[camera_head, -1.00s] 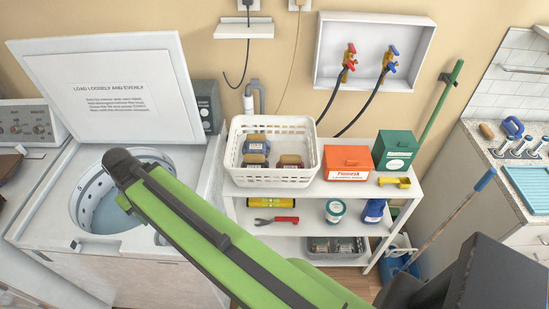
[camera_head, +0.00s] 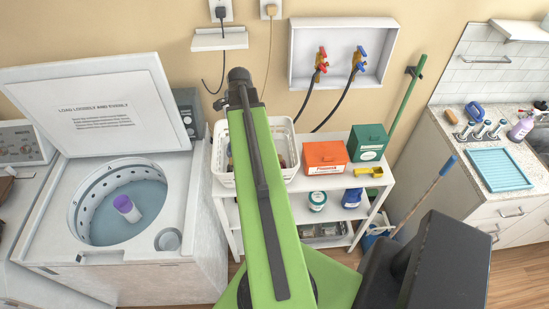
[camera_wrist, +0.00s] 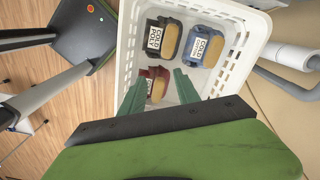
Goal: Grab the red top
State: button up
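A dark red item (camera_wrist: 158,84) with a tan patch and a white label, likely the red top, lies in the white basket (camera_wrist: 121,52) in the wrist view. My gripper (camera_wrist: 159,77) is open and empty, its two green fingers reaching toward the basket on either side of the red item's near end. I cannot tell the height gap. A dark item (camera_wrist: 164,38) labelled COLD POLY and a blue item (camera_wrist: 203,46) lie beyond it. In the head view my arm hides much of the basket (camera_head: 220,181), and the gripper's fingers do not show.
An orange box (camera_head: 325,158) and a green box (camera_head: 367,143) stand right of the basket on the white shelf. A washer (camera_head: 190,215) with its lid up stands left, a purple-capped container (camera_head: 126,208) in its drum. Taps and hoses (camera_head: 355,70) are on the wall behind.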

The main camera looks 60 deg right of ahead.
jog(key=s+d+r+m+p, duration=0.1)
jog(key=s+d+r+m, duration=0.1)
jog(key=s+d+m, duration=0.45)
jog(key=shift+n, duration=0.75)
jog(key=f+b, duration=0.5)
jog(key=b, duration=0.1)
jog(key=f+b, duration=0.6)
jog(key=s+f+b, duration=0.1)
jog(key=f+b, duration=0.4)
jog(key=f, duration=0.1)
jog(key=shift+d+f+b, duration=0.25)
jog(key=shift+d+b, duration=0.1)
jog(key=shift+b, duration=0.05)
jog(key=shift+r, duration=0.2)
jog(key=shift+c, duration=0.5)
grip_shut()
